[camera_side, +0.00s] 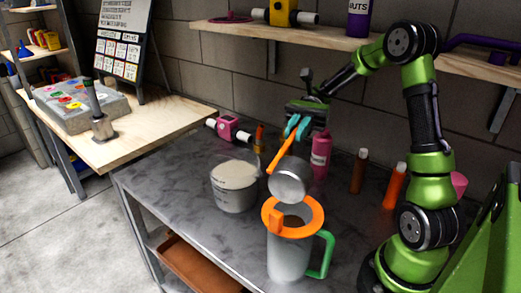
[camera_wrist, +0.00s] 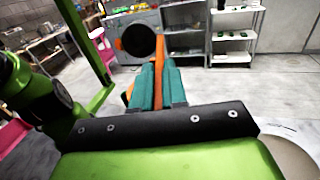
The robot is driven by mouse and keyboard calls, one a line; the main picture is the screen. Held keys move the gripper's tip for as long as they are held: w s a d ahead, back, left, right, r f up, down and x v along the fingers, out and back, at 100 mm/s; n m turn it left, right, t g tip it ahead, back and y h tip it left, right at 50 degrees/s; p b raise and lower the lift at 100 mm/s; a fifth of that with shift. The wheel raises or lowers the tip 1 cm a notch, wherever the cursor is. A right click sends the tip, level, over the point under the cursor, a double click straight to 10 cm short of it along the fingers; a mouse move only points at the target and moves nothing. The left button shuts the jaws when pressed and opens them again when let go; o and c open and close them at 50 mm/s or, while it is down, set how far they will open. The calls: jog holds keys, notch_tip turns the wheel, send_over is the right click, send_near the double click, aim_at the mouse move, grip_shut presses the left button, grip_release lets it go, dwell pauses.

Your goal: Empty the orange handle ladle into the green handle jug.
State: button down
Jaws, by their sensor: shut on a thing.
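My gripper (camera_side: 297,127), with teal fingers, is shut on the orange handle (camera_side: 284,153) of the ladle. The fingers and part of the handle also show in the wrist view (camera_wrist: 158,88). The ladle's metal cup (camera_side: 290,183) hangs tilted just above the jug. I cannot see what is inside the cup. The jug (camera_side: 288,257) is grey and upright on the dark bench, with a green handle (camera_side: 325,254) on its right. An orange ring-shaped funnel (camera_side: 314,217) sits on its mouth. The jug's contents are hidden.
A grey bucket (camera_side: 234,198) filled with pale material stands left of the jug. A pink bottle (camera_side: 320,157), a brown tube (camera_side: 359,172) and an orange tube (camera_side: 394,187) stand behind. A wooden shelf (camera_side: 350,43) runs above. The bench's left front is clear.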

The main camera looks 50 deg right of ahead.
jog(key=shift+d+f+y, duration=0.2)
jog(key=shift+f+y, duration=0.6)
jog(key=shift+f, duration=0.2)
dwell(0.4)
jog(key=shift+w+r+g+y, duration=0.1)
jog(key=shift+r+g+y, duration=0.35)
jog(key=shift+y, duration=0.35)
dwell(0.7)
jog(key=shift+p, duration=0.4)
dwell(0.4)
